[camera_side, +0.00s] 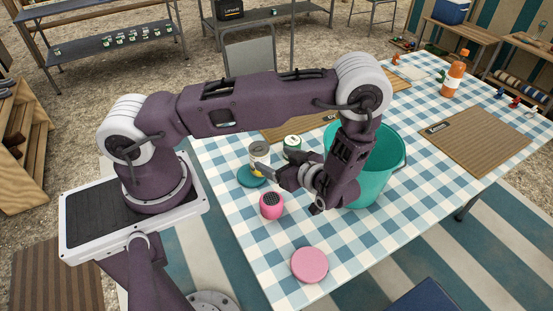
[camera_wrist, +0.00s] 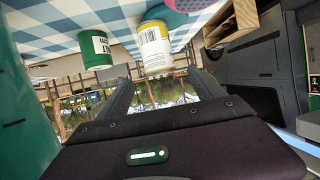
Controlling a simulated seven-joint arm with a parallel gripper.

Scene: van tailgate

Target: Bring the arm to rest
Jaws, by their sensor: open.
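My gripper (camera_side: 265,169) is at the end of my bent arm over the checkered table (camera_side: 240,235), beside the teal bucket (camera_side: 378,182), and points left. In the wrist view my gripper (camera_wrist: 163,92) shows two fingers spread apart, with nothing held between them. A yellow-and-white can (camera_side: 259,150) stands close to the fingertips; in the wrist view the can (camera_wrist: 155,47) shows beyond them. I cannot tell whether the fingers touch it. A green can (camera_side: 292,143) stands just behind; it also shows in the wrist view (camera_wrist: 95,48).
A teal disc (camera_side: 251,176) and a pink disc (camera_side: 310,264) lie on the cloth. A brown board (camera_side: 475,139) and an orange bottle (camera_side: 453,76) are at right. The table's near right is clear.

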